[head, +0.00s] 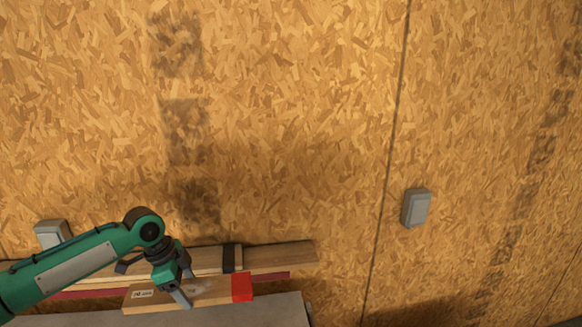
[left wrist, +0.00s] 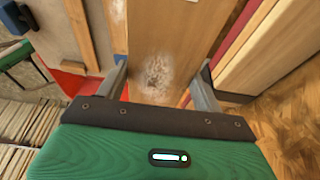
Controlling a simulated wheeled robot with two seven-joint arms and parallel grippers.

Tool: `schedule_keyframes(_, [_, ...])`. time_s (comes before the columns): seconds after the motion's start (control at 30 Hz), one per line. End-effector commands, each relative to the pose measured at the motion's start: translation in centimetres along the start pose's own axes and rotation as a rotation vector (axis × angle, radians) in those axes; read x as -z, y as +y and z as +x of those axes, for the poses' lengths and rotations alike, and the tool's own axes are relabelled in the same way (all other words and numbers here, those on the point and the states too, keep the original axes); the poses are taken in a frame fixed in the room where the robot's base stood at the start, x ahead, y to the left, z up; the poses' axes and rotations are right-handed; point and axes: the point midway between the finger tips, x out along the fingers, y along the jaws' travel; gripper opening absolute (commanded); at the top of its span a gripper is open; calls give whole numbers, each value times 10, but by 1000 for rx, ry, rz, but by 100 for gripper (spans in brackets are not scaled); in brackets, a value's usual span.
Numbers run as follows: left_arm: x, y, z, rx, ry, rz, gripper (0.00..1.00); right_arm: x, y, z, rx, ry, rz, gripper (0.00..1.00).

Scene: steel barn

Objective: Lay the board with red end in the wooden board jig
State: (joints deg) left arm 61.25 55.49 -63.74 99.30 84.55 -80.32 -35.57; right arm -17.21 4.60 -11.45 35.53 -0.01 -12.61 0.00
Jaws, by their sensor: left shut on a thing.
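The board with the red end (head: 212,292) is a light wooden plank with a bright red right end (head: 242,287) and a small white label near its left end. My left gripper (head: 182,288) is shut on it between label and red end. In the left wrist view the board (left wrist: 165,32) runs between the fingers of the gripper (left wrist: 160,88), with a pale worn patch on its face. My right gripper is not in view.
A grey worktop (head: 255,312) lies at the bottom of the head view. A chipboard wall (head: 290,120) rises close behind, with grey boxes (head: 416,207) on it. In the left wrist view, a wooden strip (left wrist: 76,30) and red surface (left wrist: 75,67) lie left of the board.

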Motion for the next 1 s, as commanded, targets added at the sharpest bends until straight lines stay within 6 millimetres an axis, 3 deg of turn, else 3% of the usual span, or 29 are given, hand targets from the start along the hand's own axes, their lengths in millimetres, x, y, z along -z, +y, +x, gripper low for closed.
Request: schedule_keyframes(1.0, [52,92,-3,309,3,-990,38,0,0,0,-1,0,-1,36])
